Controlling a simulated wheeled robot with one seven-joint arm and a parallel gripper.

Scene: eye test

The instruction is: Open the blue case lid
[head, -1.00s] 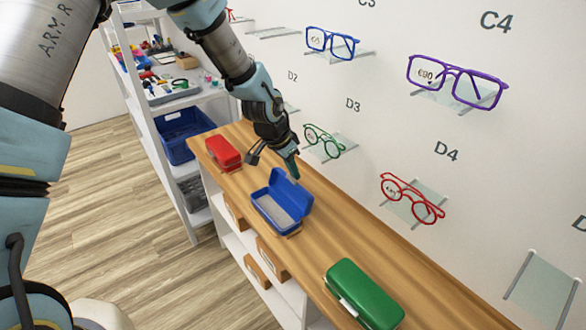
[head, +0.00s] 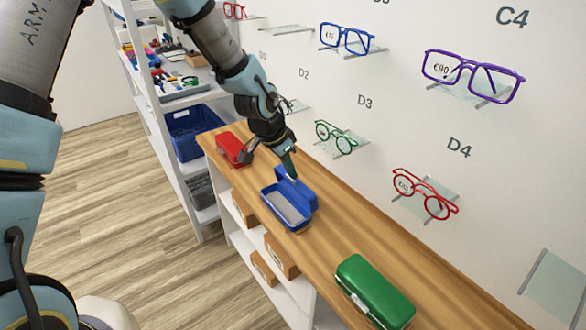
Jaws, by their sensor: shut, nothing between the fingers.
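The blue case (head: 287,207) stands on the wooden counter with its lid (head: 297,190) raised at the back. Its grey lining shows and the inside looks empty. My gripper (head: 290,171) is shut and points down at the lid's upper edge. The fingertips hold nothing. I cannot tell whether they touch the lid or are just behind it.
A red case (head: 232,148) lies closed behind the blue one and a green case (head: 374,291) lies closed in front, both on the counter (head: 335,240). Glasses, such as the green pair (head: 335,137) and red pair (head: 425,194), sit on wall shelves at the right.

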